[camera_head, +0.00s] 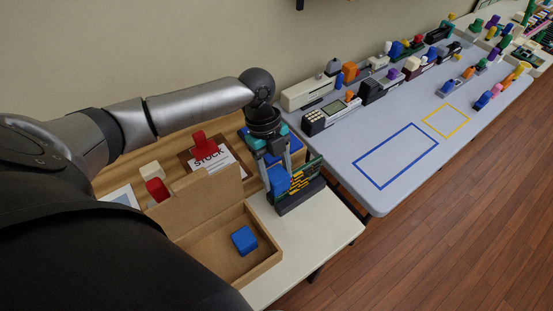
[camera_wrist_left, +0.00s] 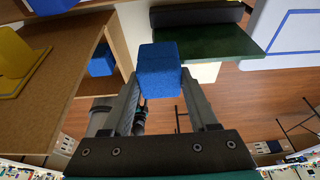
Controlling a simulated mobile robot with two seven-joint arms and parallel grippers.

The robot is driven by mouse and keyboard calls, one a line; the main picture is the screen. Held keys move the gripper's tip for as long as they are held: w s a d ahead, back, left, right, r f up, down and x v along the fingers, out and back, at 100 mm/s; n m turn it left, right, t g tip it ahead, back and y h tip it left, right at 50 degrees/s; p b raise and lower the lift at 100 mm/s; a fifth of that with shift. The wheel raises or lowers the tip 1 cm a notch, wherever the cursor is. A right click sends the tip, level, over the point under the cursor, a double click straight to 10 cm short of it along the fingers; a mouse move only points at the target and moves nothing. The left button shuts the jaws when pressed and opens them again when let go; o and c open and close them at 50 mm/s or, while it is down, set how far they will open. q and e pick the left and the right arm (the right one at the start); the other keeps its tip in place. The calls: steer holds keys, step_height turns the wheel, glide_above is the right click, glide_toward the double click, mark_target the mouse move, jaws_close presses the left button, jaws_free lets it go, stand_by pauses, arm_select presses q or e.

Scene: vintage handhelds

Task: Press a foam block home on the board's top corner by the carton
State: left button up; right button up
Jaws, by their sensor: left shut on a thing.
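My left gripper (camera_head: 277,165) is shut on a blue foam block (camera_head: 278,181), which also shows between the fingers in the left wrist view (camera_wrist_left: 159,72). The green circuit board (camera_head: 305,176) stands upright in a dark holder (camera_head: 300,199), just right of the block. In the left wrist view the block overlaps the near corner of the board (camera_wrist_left: 200,43); I cannot tell whether they touch. The open cardboard carton (camera_head: 193,246) is left of the board, with another blue foam block (camera_head: 243,240) lying inside. My right gripper is not in view.
A red-backed "STOCK" card (camera_head: 208,158) and a red and cream piece stand behind the carton. The pale tabletop (camera_head: 330,232) is clear in front of the board. A grey table (camera_head: 350,140) at the right holds several handhelds and marked blue and yellow outlines.

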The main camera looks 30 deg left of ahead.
mark_target(282, 178)
arm_select(q)
steer(key=shift+f, duration=0.35)
steer(key=shift+w+d, duration=0.1)
steer(key=shift+w, duration=0.05)
stand_by(0.8)
steer(key=o, duration=1.1)
steer(key=shift+c, duration=0.2)
step_height(282, 178, up, 6)
steer(key=p, duration=0.7)
steer(key=shift+r, duration=0.1)
